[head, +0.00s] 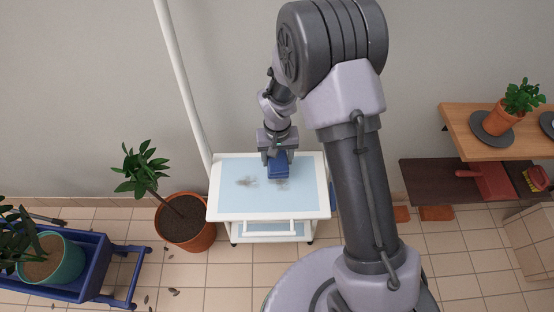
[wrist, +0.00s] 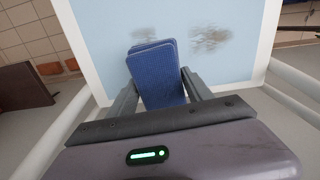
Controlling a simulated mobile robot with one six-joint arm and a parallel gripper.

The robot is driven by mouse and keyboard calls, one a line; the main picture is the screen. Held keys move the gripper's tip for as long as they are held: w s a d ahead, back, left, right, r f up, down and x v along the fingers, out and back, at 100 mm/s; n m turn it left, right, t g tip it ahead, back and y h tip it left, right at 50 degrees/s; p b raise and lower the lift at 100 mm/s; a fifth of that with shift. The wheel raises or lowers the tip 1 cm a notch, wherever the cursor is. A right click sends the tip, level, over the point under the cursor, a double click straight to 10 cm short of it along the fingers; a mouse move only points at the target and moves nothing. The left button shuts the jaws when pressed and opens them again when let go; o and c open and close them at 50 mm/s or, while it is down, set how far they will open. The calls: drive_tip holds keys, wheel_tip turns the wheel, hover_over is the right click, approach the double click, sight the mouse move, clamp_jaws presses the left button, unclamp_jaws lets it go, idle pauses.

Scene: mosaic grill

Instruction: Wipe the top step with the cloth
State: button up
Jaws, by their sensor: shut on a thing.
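The blue cloth (head: 278,168) is a folded pad held in my gripper (head: 277,158), over the white step unit's light blue top step (head: 300,200). In the wrist view, both fingers of my gripper (wrist: 160,90) are shut on the cloth (wrist: 158,75), one on each side. The top step (wrist: 100,20) carries two grey-brown smudges. One smudge (head: 246,182) lies left of the cloth, and the other (head: 282,185) is just in front of it, partly by its lower edge. I cannot tell whether the cloth touches the surface.
A potted plant in a terracotta pot (head: 186,236) stands close to the left of the step unit. A blue cart (head: 92,262) is further left. A white pole (head: 180,80) leans behind. Wooden shelves (head: 500,130) are at right.

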drive_tip(key=shift+r+p, duration=1.15)
drive_tip(key=shift+r, duration=0.85)
